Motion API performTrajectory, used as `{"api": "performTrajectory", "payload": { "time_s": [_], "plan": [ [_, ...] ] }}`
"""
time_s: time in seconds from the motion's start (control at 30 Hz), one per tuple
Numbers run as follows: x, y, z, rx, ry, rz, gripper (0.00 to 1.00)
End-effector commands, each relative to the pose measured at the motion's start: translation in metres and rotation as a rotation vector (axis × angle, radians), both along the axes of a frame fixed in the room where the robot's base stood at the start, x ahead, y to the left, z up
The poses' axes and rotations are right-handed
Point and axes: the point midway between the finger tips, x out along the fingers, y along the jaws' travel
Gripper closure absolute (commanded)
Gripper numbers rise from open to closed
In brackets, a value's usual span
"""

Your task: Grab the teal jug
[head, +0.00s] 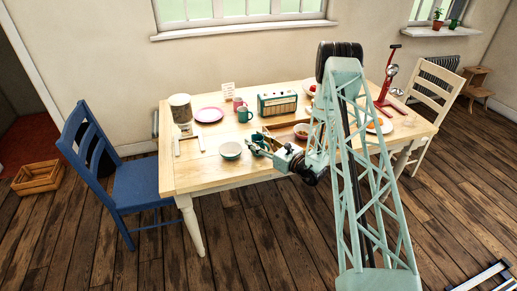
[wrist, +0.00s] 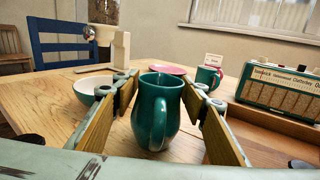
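The teal jug (wrist: 157,112) stands upright on the wooden table in the wrist view, its handle toward the camera. My gripper (wrist: 164,82) is open around it, with one wood-toned finger on the left and one on the right. Gaps show between the jug and both fingers. In the head view my gripper (head: 259,145) is low over the table's front part, right of the bowl. The jug is hard to tell from the teal gripper there.
A bowl (head: 230,150) stands just left of my gripper. A teal mug (wrist: 208,77), a pink plate (head: 209,114) and a radio (wrist: 281,90) are beyond. A wooden tray (wrist: 262,143) lies close on the right. A blue chair (head: 140,182) is at the table's left end.

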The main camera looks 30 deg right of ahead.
Motion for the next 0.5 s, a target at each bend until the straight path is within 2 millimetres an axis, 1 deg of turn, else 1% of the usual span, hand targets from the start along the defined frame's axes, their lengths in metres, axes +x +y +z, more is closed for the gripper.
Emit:
{"api": "performTrajectory", "payload": {
  "time_s": [0.27,0.5],
  "plan": [
    [-0.0001,0.0001,0.0,0.0,0.0,0.0,0.61],
    [-0.0002,0.0,-0.0001,0.0,0.0,0.0,0.83]
  ]
}}
